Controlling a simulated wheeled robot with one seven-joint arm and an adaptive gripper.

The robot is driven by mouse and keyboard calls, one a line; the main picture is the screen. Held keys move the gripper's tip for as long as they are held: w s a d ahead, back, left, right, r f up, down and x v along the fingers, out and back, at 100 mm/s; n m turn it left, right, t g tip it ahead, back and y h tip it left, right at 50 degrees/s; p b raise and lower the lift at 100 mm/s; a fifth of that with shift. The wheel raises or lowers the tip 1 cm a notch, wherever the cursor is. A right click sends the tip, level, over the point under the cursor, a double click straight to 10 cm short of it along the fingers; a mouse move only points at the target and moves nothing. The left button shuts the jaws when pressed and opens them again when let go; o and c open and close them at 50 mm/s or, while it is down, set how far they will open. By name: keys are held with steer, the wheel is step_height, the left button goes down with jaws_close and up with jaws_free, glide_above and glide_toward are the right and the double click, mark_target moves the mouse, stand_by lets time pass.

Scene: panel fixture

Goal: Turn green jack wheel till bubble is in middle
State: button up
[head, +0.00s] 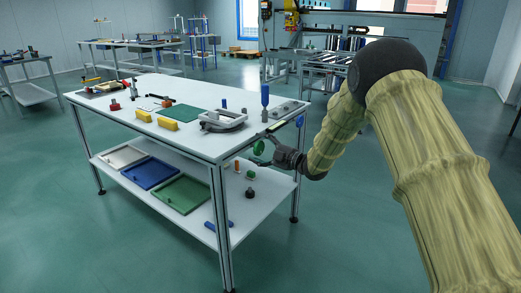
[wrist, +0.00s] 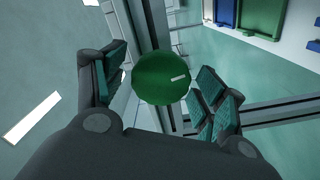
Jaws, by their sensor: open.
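The green jack wheel (head: 259,148) is a round disc at the right end of the white table, just below the tabletop edge. In the wrist view the wheel (wrist: 160,78) shows face-on with a short white mark right of its middle. My gripper (head: 271,154) is at the wheel from the right. In the wrist view its open fingers (wrist: 163,84) stand on either side of the wheel, with a gap on the left; I cannot tell whether the right finger touches. A small yellow-green strip (head: 277,125), perhaps the level, lies at the table edge; no bubble can be made out.
The white table (head: 190,135) carries a grey ring-shaped fixture (head: 223,120), a blue-handled tool (head: 265,97) and yellow blocks. A blue disc (head: 299,121) is at the table's right corner. The lower shelf holds a green tray (head: 182,193) and small knobs. The floor in front is clear.

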steer(key=shift+d, duration=0.1)
steer(key=v, duration=1.2)
